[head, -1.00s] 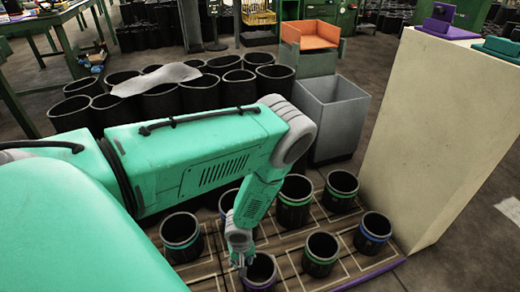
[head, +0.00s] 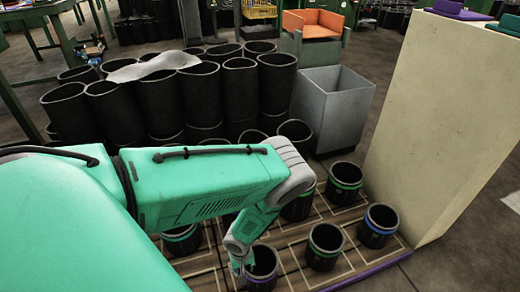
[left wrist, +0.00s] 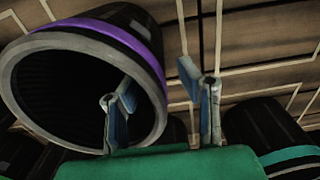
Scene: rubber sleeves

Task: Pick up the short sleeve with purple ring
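The short black sleeve with a purple ring (head: 263,266) stands at the front edge of the head view, its lower part cut off. In the left wrist view the purple-ringed sleeve (left wrist: 107,32) fills the left side, its round mouth facing the camera. My left gripper (head: 241,264) is at its left rim in the head view. In the left wrist view its two fingers (left wrist: 158,80) are spread apart. One finger overlaps the sleeve's mouth and the other is outside the wall. I cannot tell whether either touches. My right gripper is not in view.
Green-ringed sleeves (head: 324,246) and a blue-ringed sleeve (head: 377,226) stand nearby on the lined wooden pallet (head: 285,238). A tall cream block (head: 440,110) stands at right. Tall black sleeves (head: 160,95) and a grey bin (head: 332,108) stand behind.

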